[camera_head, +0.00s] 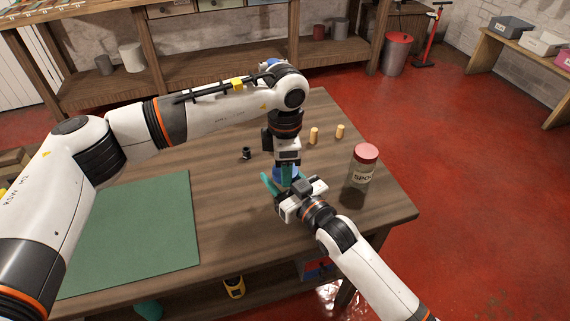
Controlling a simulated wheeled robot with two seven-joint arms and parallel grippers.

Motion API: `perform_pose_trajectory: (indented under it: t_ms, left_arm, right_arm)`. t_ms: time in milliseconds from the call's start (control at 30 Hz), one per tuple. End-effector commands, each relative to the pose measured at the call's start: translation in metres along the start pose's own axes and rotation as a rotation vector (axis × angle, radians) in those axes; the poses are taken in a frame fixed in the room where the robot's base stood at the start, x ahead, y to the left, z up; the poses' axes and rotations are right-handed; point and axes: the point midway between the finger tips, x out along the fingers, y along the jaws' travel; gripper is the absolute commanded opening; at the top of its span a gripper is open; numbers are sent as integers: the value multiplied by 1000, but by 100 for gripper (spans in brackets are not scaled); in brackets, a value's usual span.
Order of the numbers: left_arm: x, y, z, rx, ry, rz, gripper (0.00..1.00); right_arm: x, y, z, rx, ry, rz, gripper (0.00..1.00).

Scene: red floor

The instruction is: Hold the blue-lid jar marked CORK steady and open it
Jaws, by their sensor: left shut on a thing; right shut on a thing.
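The blue-lid jar (284,173) stands on the wooden table, mostly hidden between my two grippers; only some blue shows, and its label cannot be read. My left gripper (287,164) reaches down from above and is shut on the blue lid. My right gripper (280,186), with teal fingers, comes in from the lower right and is shut around the jar's body below the lid. I cannot tell whether the lid has turned or come loose.
A red-lidded jar (364,153) with a label starting "SPO" stands close on the right. Two cork-coloured cylinders (314,136) and a small black object (246,153) are behind. A green mat (140,235) covers the table's left. The table's right edge (402,190) is near.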

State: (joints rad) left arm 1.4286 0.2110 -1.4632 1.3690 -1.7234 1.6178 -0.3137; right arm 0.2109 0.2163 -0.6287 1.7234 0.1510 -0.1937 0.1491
Motion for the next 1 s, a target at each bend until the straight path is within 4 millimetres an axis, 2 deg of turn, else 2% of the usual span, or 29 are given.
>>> perform_pose_trajectory:
  t_ms: [233, 267, 367, 400, 800, 1000]
  left_arm:
    - [0, 0, 0, -2, -1, 2, 23]
    - [0, 0, 0, -1, -1, 2, 54]
    - [0, 1, 0, -1, 0, 2, 70]
    - [0, 1, 0, 0, 0, 3, 72]
    - [-1, 4, -2, 8, 1, 7, 72]
    - [-21, 3, -3, 10, 3, 3, 72]
  right_arm:
    - [0, -1, 0, -1, 2, -2, 0]
    - [0, -1, 0, -1, 2, -2, 0]
    - [0, -1, 0, -1, 2, -2, 0]
    - [0, -1, -1, -1, 2, -2, 0]
    - [0, -2, -1, -1, 3, -4, 0]
    - [0, -2, -2, -1, 6, -4, 0]
